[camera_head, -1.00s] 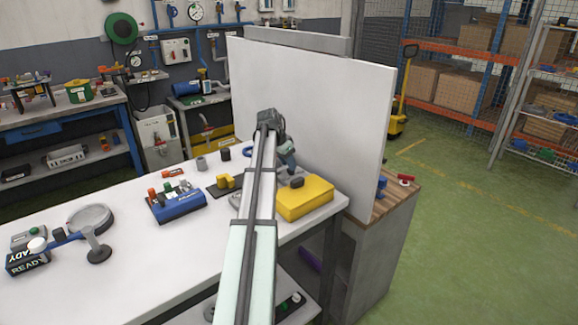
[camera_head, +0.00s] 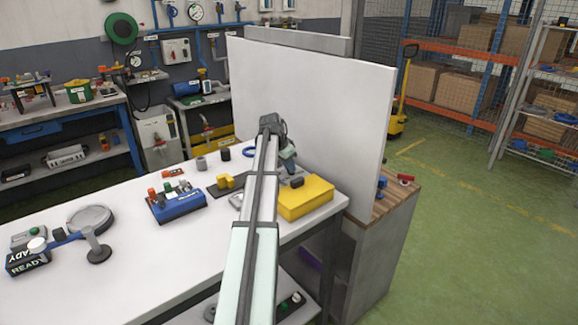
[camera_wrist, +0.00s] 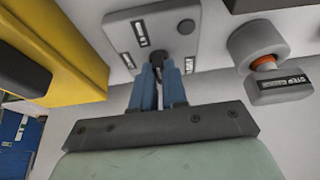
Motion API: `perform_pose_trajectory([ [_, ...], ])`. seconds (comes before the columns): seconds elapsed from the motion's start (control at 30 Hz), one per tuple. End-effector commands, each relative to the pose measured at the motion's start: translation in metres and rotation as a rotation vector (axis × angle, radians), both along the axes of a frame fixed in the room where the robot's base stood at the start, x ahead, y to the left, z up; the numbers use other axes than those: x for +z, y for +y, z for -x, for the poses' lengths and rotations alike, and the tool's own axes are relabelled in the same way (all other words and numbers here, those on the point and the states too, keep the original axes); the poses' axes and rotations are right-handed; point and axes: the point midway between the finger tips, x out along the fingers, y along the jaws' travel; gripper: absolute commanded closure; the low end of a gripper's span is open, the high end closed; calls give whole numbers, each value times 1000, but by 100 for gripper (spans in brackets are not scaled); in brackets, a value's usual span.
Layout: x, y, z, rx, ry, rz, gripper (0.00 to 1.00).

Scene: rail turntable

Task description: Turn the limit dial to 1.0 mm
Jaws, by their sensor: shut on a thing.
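My gripper (camera_wrist: 160,88) has blue fingers. They are shut on a small grey part, which I take to be the limit dial, on a light grey plate (camera_wrist: 118,38). The fingers hide most of that part, so its pointer and setting cannot be read. Several small labels with dark print stand on the plate around the fingers, too small to read. A dark round knob or button (camera_wrist: 187,26) sits on the plate's upper right. In the head view my wrist and gripper are beside the white upright panel, and my arm covers much of the spot.
A yellow box (camera_head: 306,199) stands close beside the plate; it also shows in the wrist view (camera_wrist: 60,55). A grey block labelled STEP (camera_wrist: 282,86) is on the plate's other side. The white panel (camera_head: 320,110) rises behind. A blue box (camera_head: 177,207) is left of my arm.

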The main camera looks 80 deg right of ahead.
Motion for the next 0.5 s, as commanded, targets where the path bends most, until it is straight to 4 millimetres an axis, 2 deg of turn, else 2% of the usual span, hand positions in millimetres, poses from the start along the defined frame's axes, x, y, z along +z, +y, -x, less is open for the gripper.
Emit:
perform_pose_trajectory([
  [0.5, 0, 1, 1, 56, 0, 1, 100],
])
